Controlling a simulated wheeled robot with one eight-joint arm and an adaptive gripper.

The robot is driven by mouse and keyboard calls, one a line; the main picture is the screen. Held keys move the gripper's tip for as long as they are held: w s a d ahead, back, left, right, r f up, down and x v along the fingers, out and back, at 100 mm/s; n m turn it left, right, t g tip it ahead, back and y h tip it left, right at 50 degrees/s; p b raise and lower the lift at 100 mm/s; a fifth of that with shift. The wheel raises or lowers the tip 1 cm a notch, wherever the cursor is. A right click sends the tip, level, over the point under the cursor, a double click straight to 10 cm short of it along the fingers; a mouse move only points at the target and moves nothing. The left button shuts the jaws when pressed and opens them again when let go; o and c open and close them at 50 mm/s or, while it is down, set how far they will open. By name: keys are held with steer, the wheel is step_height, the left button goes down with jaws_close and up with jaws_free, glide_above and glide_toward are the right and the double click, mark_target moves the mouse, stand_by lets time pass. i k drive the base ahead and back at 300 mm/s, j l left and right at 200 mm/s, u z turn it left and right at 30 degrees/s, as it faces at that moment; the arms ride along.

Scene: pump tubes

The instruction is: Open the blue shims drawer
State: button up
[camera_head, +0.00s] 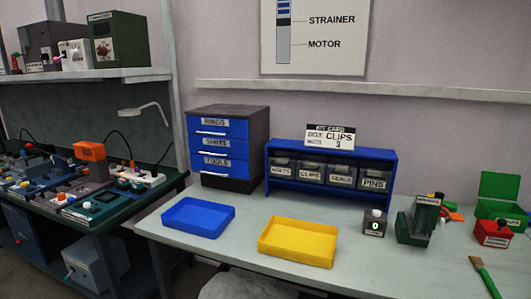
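A small dark cabinet (261,150) with three blue drawers stands at the back left of the light table. The blue shims drawer (218,147) is the middle one, labelled SHIMS, with a white bar handle (212,151). It sits flush in the cabinet and looks closed. The rings drawer (214,125) is above it and the tools drawer (216,165) below, both also closed. My gripper is not in view.
A blue tray (198,232) lies in front of the cabinet, and a yellow tray (298,261) lies to its right. A blue rack (330,193) with labelled bins stands right of the cabinet. A green bench (100,213) with devices is at left.

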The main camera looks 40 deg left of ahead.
mark_target(235, 148)
steer(key=u, duration=2.05)
